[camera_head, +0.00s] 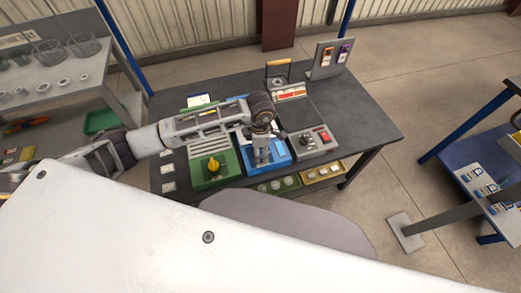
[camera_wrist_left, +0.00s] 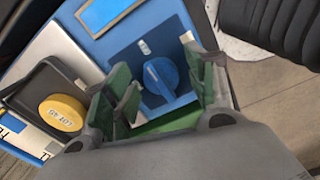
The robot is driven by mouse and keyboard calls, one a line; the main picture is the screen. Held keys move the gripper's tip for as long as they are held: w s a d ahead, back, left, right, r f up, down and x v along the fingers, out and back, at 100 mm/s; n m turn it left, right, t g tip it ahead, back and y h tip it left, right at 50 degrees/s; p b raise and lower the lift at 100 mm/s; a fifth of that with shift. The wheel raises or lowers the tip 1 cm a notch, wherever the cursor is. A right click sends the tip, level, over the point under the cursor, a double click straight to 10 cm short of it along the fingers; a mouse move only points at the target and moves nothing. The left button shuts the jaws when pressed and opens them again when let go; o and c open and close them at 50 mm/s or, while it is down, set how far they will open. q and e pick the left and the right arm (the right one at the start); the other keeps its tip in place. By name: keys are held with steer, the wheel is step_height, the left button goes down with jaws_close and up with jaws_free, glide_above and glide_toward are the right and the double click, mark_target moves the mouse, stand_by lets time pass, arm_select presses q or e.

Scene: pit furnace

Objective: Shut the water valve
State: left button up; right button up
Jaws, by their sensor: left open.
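A blue round valve knob (camera_wrist_left: 161,77) with a raised grip bar sits on a blue panel in the left wrist view. I take it to be the water valve. In the head view the blue box (camera_head: 279,160) stands at the front of the dark table, its knob hidden under my left gripper (camera_head: 262,158). My left gripper also shows in the wrist view (camera_wrist_left: 162,85). It points down at the box with its green-padded fingers apart, one on each side of the knob. Contact with the knob cannot be told. My right gripper is not in view.
A green box (camera_head: 199,178) with a yellow knob (camera_head: 213,165) stands left of the blue box. A grey box with a red switch (camera_head: 323,135) stands right of it. Small bins (camera_head: 322,172) sit below the front edge. The table's right side (camera_head: 365,120) is clear.

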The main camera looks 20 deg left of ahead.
arm_select(q)
steer(key=shift+f, duration=0.2)
steer(key=c, duration=1)
steer(key=shift+c, duration=0.2)
